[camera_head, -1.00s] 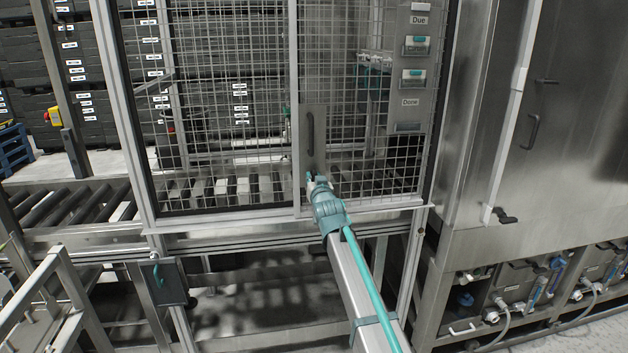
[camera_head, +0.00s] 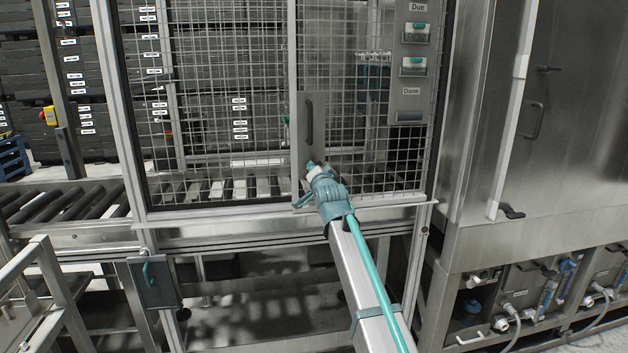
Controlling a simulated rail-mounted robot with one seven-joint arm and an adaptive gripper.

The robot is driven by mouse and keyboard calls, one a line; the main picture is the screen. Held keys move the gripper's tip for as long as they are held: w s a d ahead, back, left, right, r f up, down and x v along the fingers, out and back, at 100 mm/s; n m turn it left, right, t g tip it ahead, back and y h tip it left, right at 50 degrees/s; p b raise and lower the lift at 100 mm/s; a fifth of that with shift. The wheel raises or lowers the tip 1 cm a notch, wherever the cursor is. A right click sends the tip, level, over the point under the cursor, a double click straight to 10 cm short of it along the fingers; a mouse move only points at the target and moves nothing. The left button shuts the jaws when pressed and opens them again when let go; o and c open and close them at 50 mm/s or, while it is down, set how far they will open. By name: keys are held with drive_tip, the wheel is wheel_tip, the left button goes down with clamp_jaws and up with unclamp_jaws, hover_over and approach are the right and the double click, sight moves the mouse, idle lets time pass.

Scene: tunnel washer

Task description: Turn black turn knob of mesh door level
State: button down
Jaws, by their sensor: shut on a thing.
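The mesh door (camera_head: 365,160) is a grey-framed wire panel and looks closed. Its steel plate (camera_head: 312,104) carries a dark vertical handle (camera_head: 309,122). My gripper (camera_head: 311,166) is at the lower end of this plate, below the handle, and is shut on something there. The black turn knob is hidden behind my gripper and wrist, so its angle cannot be seen. My arm reaches up to the door from the lower right.
A steel cabinet (camera_head: 560,130) stands to the right. A roller conveyor (camera_head: 70,204) runs at left. A small plate with a teal handle (camera_head: 155,284) sits low at left.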

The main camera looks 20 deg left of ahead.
drive_tip(key=m+b, duration=0.2)
drive_tip(key=m, duration=0.2)
drive_tip(key=shift+d+f+m+b, duration=0.1)
drive_tip(key=shift+f+m+b, duration=0.2)
drive_tip(key=shift+b, duration=0.1)
drive_tip(key=shift+m+b, duration=0.8)
drive_tip(key=shift+m, duration=1.1)
drive_tip(key=c, duration=1.2)
unclamp_jaws()
drive_tip(key=shift+a, duration=0.2)
drive_tip(key=shift+d, duration=0.1)
